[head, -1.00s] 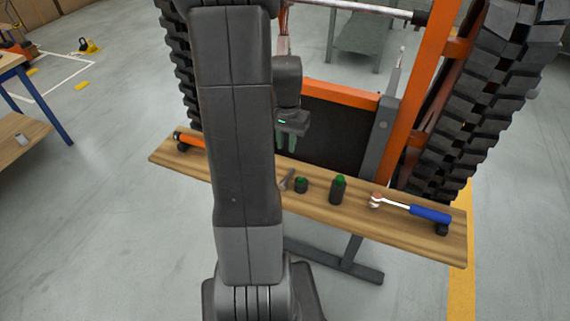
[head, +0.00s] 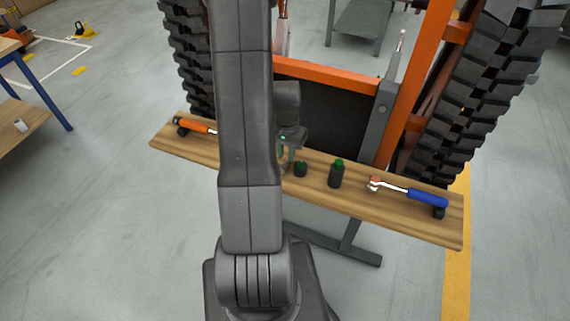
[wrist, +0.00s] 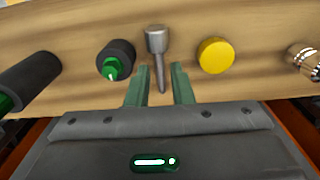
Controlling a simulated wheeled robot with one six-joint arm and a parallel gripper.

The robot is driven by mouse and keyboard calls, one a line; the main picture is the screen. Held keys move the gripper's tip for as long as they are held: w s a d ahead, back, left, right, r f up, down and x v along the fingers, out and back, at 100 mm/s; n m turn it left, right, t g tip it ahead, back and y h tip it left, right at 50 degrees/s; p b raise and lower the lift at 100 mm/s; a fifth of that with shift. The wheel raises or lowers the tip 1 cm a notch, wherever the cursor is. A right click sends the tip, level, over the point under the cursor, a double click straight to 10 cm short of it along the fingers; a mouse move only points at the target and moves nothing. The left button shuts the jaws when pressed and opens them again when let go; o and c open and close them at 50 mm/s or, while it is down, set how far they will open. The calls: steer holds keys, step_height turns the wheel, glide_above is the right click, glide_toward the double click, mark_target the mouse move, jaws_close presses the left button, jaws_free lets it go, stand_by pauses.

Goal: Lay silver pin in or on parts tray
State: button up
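The silver pin (wrist: 156,42) has a wide cylindrical head and a thin tapering shank, and lies on the wooden shelf in the wrist view. My gripper (wrist: 161,72) is open, with one green finger on each side of the shank and a gap to both. The pin's head is beyond the fingertips. In the head view, my gripper (head: 287,155) is low over the shelf and my arm hides part of that spot; I cannot make out the pin there. I see no parts tray in either view.
On the shelf (head: 385,211) are a green-centred black socket (head: 300,169), a black bottle-like cylinder (head: 336,175), a blue-handled ratchet (head: 425,200) and an orange-handled tool (head: 192,124). The wrist view adds a yellow disc (wrist: 216,55) and a shiny metal cylinder (wrist: 303,61). Black tracks stand behind.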

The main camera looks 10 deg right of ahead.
mark_target(286, 162)
steer(key=shift+f, duration=1.55)
jaws_close()
